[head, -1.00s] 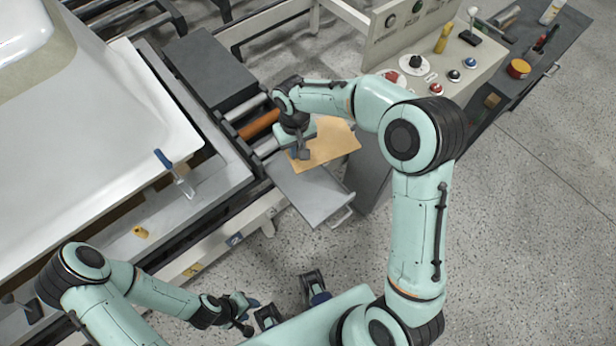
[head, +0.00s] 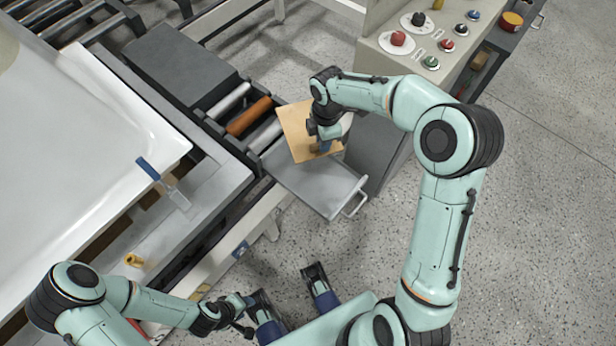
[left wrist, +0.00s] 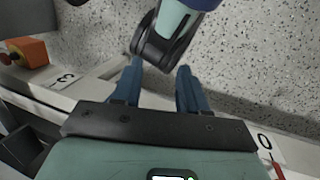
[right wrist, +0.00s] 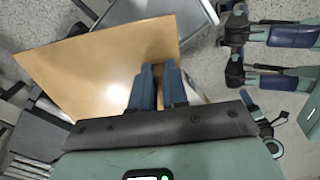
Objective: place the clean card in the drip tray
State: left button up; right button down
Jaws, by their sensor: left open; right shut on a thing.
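The clean card is a flat tan sheet (head: 296,128), held by my right gripper (head: 324,146) over the far part of the drip tray. In the right wrist view, the blue fingers (right wrist: 158,84) are closed on the near edge of the card (right wrist: 85,65). The drip tray (head: 318,187) is a grey metal pan with a wire handle, below the rollers. The card covers its far end, and I cannot tell whether the two touch. My left gripper (left wrist: 155,85) is open and empty, low in front of the bench.
A blue-handled scraper (head: 160,180) lies on the bench ledge beside the white tub shell (head: 80,130). An orange roller (head: 249,116) lies between grey rollers behind the tray. A control panel with knobs (head: 430,45) stands at the upper right.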

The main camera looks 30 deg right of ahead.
aim_at(333, 145)
jog(key=d+f+n+b, duration=0.1)
jog(key=n, duration=0.1)
jog(key=d+f+n+b, duration=0.1)
jog(key=f+n+b, duration=0.1)
jog(key=f+n, duration=0.1)
jog(key=shift+s+d+n, duration=0.1)
jog(key=shift+d+n, duration=0.2)
jog(key=shift+d, duration=0.1)
jog(key=shift+d+f, duration=0.1)
jog(key=shift+f, duration=0.1)
notch_tip(333, 145, down, 16)
jog(key=b, duration=0.4)
jog(key=shift+r, duration=0.15)
jog(key=shift+f+b, duration=0.75)
jog(key=shift+f, duration=1.15)
pick_arm(q)
jog(key=w+a+f+t+y, duration=0.1)
jog(key=w+a+f, duration=0.3)
jog(key=w+f, duration=0.4)
notch_tip(333, 145, down, 2)
jog(key=shift+w+a+f+n+t, duration=0.25)
jog(key=shift+w+n+t, duration=0.15)
jog(key=shift+t, duration=0.5)
